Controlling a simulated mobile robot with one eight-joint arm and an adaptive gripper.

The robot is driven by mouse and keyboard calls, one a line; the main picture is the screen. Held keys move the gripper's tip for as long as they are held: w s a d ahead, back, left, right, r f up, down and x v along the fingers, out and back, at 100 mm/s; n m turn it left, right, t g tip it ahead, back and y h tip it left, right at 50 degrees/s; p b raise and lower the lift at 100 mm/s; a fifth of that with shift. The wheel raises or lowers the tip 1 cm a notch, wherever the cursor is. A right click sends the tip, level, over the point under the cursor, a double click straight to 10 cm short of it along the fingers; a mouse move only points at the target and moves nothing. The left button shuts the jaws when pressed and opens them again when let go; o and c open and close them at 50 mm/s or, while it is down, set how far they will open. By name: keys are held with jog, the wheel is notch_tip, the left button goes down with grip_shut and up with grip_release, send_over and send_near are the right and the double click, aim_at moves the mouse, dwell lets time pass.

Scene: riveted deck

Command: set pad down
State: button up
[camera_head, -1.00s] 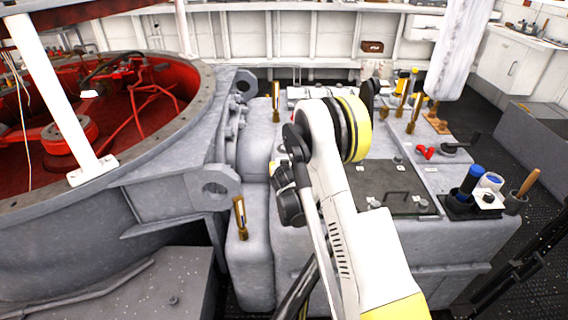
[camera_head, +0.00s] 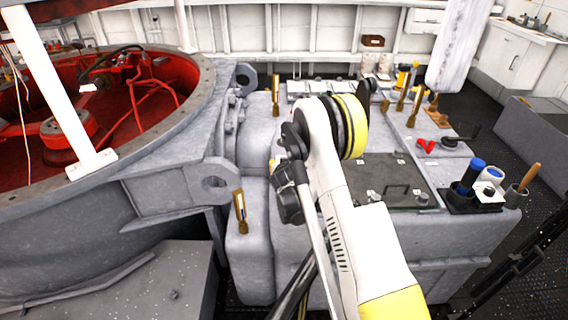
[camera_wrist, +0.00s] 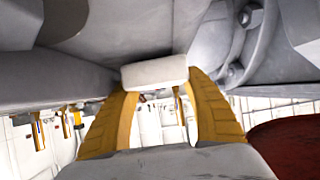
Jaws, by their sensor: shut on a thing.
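The pad (camera_wrist: 155,72) is a small pale block with rounded edges, seen in the wrist view. My gripper (camera_wrist: 157,82) has its two yellow fingers closed on the pad from both sides. Grey metal surfaces fill the picture beyond the pad; I cannot tell whether the pad touches them. In the head view my own arm stands over the grey machine housing (camera_head: 255,240), and the gripper and pad are hidden behind it.
Brass levers (camera_head: 240,210) stand upright on the housing. On the right are a dark hatch plate (camera_head: 380,180), a red handle (camera_head: 427,146), a blue-topped cylinder (camera_head: 470,175) and a cup with a wooden handle (camera_head: 518,195). A large round rim (camera_head: 200,110) around a red pit lies left.

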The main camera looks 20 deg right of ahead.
jog(key=shift+f, duration=0.3)
jog(key=o, duration=1.2)
jog(key=shift+w+a, duration=0.1)
jog(key=shift+s, duration=0.2)
jog(key=v, duration=0.7)
jog(key=shift+r, duration=0.15)
jog(key=s+a+r+n+g+y, duration=0.1)
jog(key=s+a+r, duration=0.2)
jog(key=s+r, duration=0.45)
jog(key=s+a+r+n+g+y, duration=0.1)
jog(key=s+a+r, duration=0.25)
jog(key=r, duration=0.65)
jog(key=s+a+r+y, duration=0.1)
jog(key=s+a, duration=0.1)
jog(key=s, duration=0.6)
jog(key=s+a+r+n+g, duration=0.1)
jog(key=s+a, duration=0.1)
jog(key=s, duration=0.6)
jog(key=s+a+r+n+g+y, duration=0.1)
jog(key=s+a, duration=0.1)
jog(key=s, duration=0.6)
jog(key=shift+s+a+r+y, duration=0.1)
jog(key=shift+s+a+y, duration=0.15)
jog(key=shift+a+y, duration=0.05)
